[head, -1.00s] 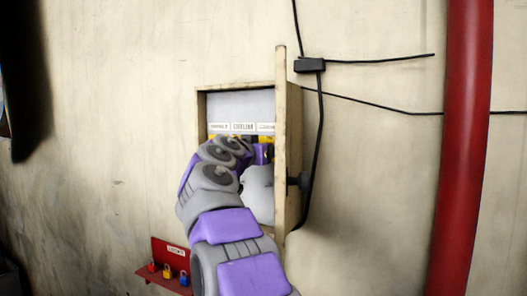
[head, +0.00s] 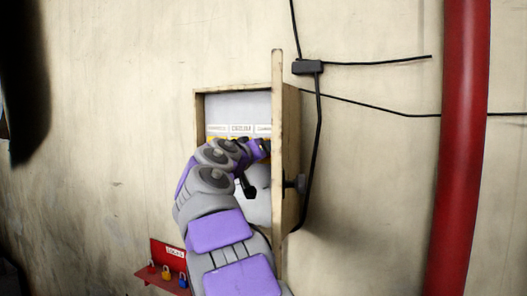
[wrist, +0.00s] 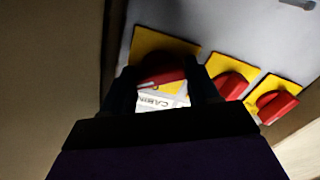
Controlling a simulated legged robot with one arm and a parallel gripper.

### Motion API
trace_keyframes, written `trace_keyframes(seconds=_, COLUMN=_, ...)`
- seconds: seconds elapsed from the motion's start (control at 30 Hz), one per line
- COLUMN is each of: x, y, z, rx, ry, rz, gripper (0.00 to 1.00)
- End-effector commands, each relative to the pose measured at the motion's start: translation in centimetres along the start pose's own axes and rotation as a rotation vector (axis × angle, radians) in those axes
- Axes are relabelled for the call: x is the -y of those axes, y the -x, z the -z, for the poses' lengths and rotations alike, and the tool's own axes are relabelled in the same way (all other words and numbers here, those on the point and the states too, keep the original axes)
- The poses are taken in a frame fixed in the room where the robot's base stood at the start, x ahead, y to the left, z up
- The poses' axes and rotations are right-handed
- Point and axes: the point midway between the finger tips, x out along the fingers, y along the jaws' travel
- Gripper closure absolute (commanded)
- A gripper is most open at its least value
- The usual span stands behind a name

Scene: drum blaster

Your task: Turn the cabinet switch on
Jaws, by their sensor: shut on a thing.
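The cabinet switch is a red knob (wrist: 162,68) on a yellow plate (wrist: 148,42), at the left of a row in the wrist view. A white label partly reading "CABIN" (wrist: 160,102) lies just below the knob. My gripper (wrist: 163,84) has its dark fingers on either side of this knob and is shut on it. The fingers hide part of the knob, so its exact angle is hard to tell. In the head view my arm reaches into the open wooden cabinet (head: 199,110), and the arm and door hide the fingertips.
Two more red knobs (wrist: 229,84) (wrist: 276,102) sit close to the right in the wrist view. The open cabinet door (head: 278,120) stands edge-on right of my arm. A red lock rack (head: 165,262) is at lower left. A red pipe (head: 462,130) runs down the right.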

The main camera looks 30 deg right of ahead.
Motion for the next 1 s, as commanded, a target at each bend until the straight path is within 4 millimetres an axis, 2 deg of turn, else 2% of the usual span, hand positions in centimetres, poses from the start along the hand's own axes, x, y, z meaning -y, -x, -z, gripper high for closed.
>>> trace_keyframes(seconds=0.03, x=-0.4, y=0.3, z=0.7, rx=-0.012, ry=0.043, rz=-0.003, gripper=0.71)
trace_keyframes(seconds=0.7, x=0.3, y=0.4, z=0.9, rx=-0.012, ry=0.682, rz=-0.005, gripper=0.71)
trace_keyframes(seconds=1.0, x=0.7, y=0.4, z=0.7, rx=-0.012, ry=0.915, rz=-0.003, gripper=0.71)
